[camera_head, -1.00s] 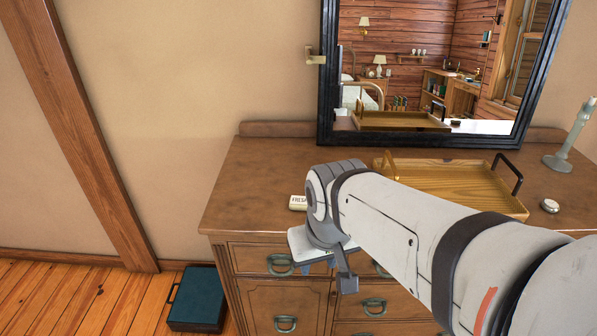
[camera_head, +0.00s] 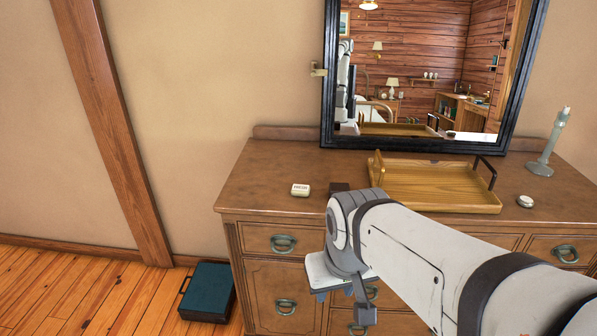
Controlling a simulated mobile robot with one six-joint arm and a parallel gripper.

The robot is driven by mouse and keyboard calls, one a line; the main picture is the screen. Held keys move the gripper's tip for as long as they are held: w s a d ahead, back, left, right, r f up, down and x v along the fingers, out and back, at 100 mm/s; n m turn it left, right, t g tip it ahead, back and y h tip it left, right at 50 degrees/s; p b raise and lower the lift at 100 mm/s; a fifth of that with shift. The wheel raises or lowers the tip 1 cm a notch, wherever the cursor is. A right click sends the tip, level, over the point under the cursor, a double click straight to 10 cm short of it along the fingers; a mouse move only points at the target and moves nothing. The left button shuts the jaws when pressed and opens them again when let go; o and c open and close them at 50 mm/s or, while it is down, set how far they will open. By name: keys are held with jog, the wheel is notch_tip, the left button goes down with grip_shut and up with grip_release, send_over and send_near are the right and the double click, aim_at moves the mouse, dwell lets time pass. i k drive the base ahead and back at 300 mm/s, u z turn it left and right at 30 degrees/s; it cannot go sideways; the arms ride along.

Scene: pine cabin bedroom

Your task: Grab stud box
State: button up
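No box in view is plainly marked as the stud box. A small dark box (camera_head: 340,187) stands on the dresser top, partly hidden behind my arm's wrist joint. A small round white item (camera_head: 525,201) sits at the right. My gripper (camera_head: 342,298) hangs in front of the dresser's drawers, below the top's front edge and apart from these items. Its fingers are small and mostly hidden, so I cannot tell whether it is open.
A grey-green candlestick (camera_head: 545,150) stands at the right. A black-framed mirror (camera_head: 328,100) rises at the back. A teal case (camera_head: 207,290) lies on the floor at the left.

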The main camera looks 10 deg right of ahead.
aim_at(334, 188)
jog(key=z, duration=0.15)
jog(key=i, duration=0.9)
jog(key=u, duration=0.1)
